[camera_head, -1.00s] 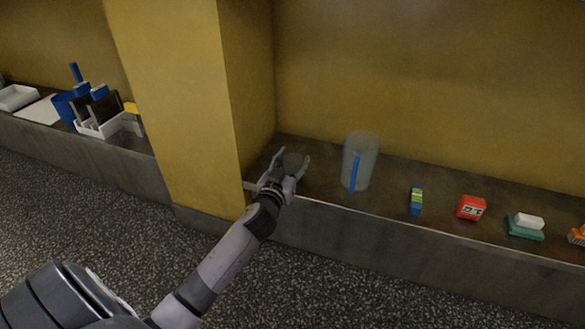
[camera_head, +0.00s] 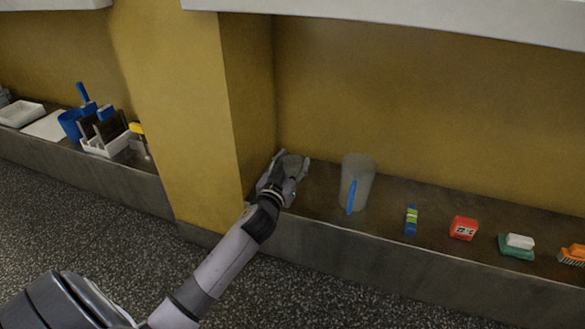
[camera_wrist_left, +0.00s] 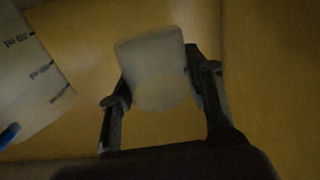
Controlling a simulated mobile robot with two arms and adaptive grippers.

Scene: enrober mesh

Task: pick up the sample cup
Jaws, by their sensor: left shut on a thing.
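The sample cup is a small pale, translucent cup (camera_wrist_left: 153,62). In the left wrist view it sits between the two dark fingers of my left gripper (camera_wrist_left: 158,82), which press on its sides. In the head view my left gripper (camera_head: 291,168) is beside the yellow pillar, at the left end of the ledge. It is shut on the cup, which shows there only as a small greyish shape between the fingers. I cannot tell from these views how far the cup is above the ledge. My right gripper is not in view.
Further right are a blue-green item (camera_head: 411,219), a red box (camera_head: 463,228) and brushes (camera_head: 517,244). The yellow pillar (camera_head: 190,110) is close on the left. A white overhang (camera_head: 420,18) crosses the top.

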